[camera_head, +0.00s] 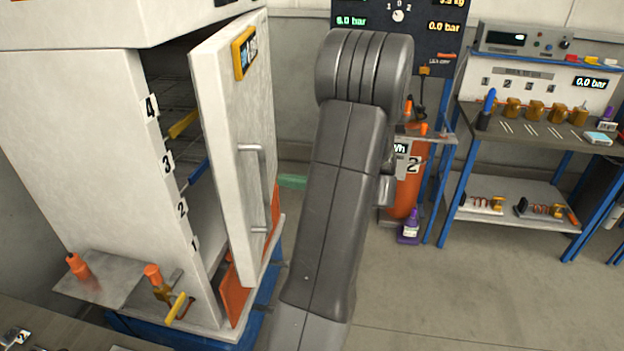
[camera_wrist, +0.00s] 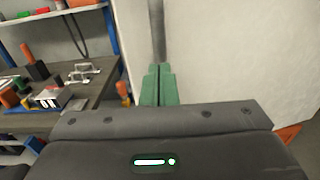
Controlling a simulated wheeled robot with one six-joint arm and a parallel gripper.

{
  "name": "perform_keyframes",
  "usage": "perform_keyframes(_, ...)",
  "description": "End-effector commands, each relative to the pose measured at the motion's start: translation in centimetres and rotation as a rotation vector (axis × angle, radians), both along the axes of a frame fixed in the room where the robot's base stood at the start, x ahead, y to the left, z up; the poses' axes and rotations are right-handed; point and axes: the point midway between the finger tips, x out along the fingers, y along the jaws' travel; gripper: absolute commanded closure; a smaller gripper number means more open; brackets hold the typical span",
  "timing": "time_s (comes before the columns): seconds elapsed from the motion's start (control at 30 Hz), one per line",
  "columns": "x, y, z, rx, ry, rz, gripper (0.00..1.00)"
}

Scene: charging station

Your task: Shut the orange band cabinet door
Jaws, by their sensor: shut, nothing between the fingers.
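The white cabinet (camera_head: 75,150) stands at the left with its door (camera_head: 228,130) swung partly open toward the right. A dark gap with shelves shows between the door and the body. The door has a vertical grey handle (camera_head: 254,190) and a yellow-framed display near its top. An orange panel (camera_head: 235,292) shows low at the cabinet's opening. My gripper (camera_head: 292,181) is shut and empty, its green fingers just right of the door's outer face, mostly hidden behind my arm. In the wrist view, the green fingers (camera_wrist: 158,85) are together, beside a pale surface that looks like the door; contact cannot be told.
A blue-framed workbench (camera_head: 530,135) is at the right. The floor at the lower right is clear.

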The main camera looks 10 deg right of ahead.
Motion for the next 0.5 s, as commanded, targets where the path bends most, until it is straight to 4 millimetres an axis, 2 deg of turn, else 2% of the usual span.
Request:
perform_keyframes(0.1,0.5,1.4,0.1,0.002,0.002,0.001,1.0)
perform_keyframes(0.2,0.7,2.0,0.1,0.0,0.001,0.0,1.0)
perform_keyframes(0.5,0.8,2.3,0.0,0.001,0.0,-0.001,1.0)
